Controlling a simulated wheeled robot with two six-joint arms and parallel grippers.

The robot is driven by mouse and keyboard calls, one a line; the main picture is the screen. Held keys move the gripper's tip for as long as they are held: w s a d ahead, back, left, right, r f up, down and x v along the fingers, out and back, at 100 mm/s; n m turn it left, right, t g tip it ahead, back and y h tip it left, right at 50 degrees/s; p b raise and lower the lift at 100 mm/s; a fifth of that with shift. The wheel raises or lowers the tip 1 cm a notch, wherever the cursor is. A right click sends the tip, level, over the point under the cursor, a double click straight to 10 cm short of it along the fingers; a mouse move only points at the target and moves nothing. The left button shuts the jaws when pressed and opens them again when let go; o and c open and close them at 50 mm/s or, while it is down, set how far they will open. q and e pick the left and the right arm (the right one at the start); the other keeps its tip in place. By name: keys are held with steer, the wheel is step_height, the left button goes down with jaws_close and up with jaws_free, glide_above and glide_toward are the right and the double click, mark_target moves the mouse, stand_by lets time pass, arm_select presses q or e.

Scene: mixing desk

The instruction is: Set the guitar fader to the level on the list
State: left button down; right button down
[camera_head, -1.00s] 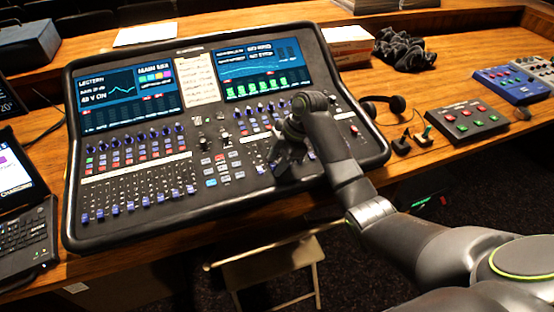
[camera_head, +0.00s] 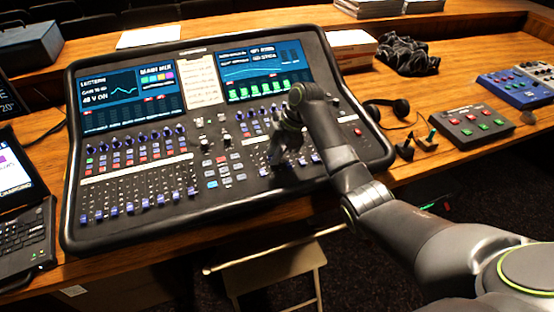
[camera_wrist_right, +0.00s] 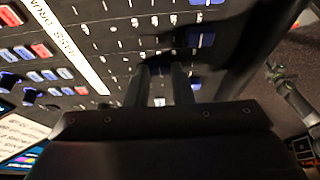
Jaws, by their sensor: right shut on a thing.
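The mixing desk (camera_head: 130,236) lies on the wooden counter, with a bank of blue-capped faders at its lower right. A narrow paper list (camera_head: 203,82) is fixed between the two screens; its writing is too small to read. My right gripper (camera_head: 278,162) is down at the right fader bank, shut on a fader cap that its fingers mostly hide. In the right wrist view the two fingers (camera_wrist_right: 163,88) point down at the panel close together. Other blue fader caps (camera_wrist_right: 201,40) show beside them. I cannot read which channel is the guitar. My left gripper is out of view.
A laptop (camera_head: 22,235) stands left of the desk. Headphones (camera_head: 388,108), a small button box (camera_head: 472,125) and a blue pedal (camera_head: 515,86) lie to the right. A folding chair (camera_head: 265,267) stands below the counter's front edge.

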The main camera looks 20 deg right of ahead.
steer(key=c, duration=1.2)
jaws_free()
steer(key=shift+c, duration=0.2)
steer(key=shift+d+r, duration=0.1)
steer(key=p+v, duration=0.4)
steer(key=v, duration=1.3)
steer(key=shift+p, duration=0.4)
steer(key=shift+d, duration=0.1)
